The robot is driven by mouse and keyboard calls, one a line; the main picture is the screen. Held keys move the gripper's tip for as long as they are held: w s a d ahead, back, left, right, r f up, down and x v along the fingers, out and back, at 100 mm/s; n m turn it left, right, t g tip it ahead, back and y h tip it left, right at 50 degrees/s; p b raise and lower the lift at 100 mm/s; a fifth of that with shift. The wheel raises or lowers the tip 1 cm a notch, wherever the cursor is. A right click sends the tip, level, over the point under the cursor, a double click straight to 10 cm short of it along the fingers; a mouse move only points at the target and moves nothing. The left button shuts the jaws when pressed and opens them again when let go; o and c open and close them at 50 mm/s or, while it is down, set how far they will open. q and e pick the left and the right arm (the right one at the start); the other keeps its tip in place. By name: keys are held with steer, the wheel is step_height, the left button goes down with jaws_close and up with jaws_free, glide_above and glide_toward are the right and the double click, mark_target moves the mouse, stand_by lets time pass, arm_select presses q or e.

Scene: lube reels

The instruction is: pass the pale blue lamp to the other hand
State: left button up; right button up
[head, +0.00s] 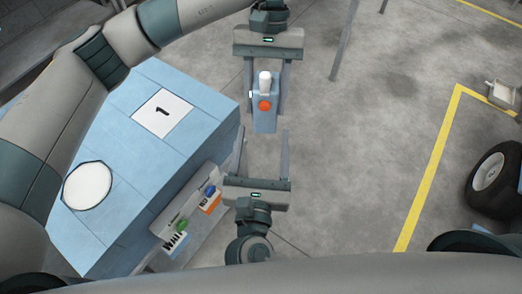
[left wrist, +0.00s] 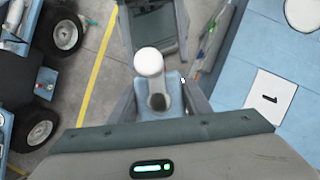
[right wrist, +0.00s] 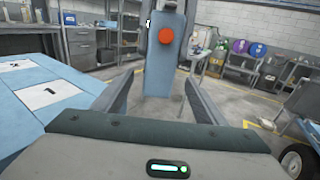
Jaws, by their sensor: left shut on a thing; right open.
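The pale blue lamp (head: 264,116) has a white top and an orange-red round button. My left gripper (head: 265,92) is shut on it and holds it in the air to the right of the blue cabinet. The lamp also shows in the left wrist view (left wrist: 172,84), between the fingers of my left gripper (left wrist: 160,100). My right gripper (head: 257,140) is open and empty, its fingers pointing at the lamp's lower end. In the right wrist view the lamp (right wrist: 165,70) stands just beyond and between the tips of my right gripper (right wrist: 163,85).
A blue cabinet (head: 205,95) with a plate marked 1 (head: 163,116) and a white disc (head: 88,186) is on the left. A side rack (head: 190,215) holds small coloured items close to my right gripper. Open grey floor lies right, with a yellow line (head: 430,165) and a wheel (head: 490,172).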

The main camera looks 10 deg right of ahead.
mark_target(265, 122)
steer(key=x, duration=0.7)
steer(key=shift+w, duration=0.3)
steer(key=c, duration=1.4)
arm_select(q)
steer(key=o, duration=1.4)
arm_select(e)
steer(key=shift+c, duration=0.2)
arm_select(q)
steer(key=shift+w+r, duration=0.1)
steer(key=v, duration=1.1)
steer(key=shift+r, duration=0.35)
steer(key=shift+w+d, duration=0.1)
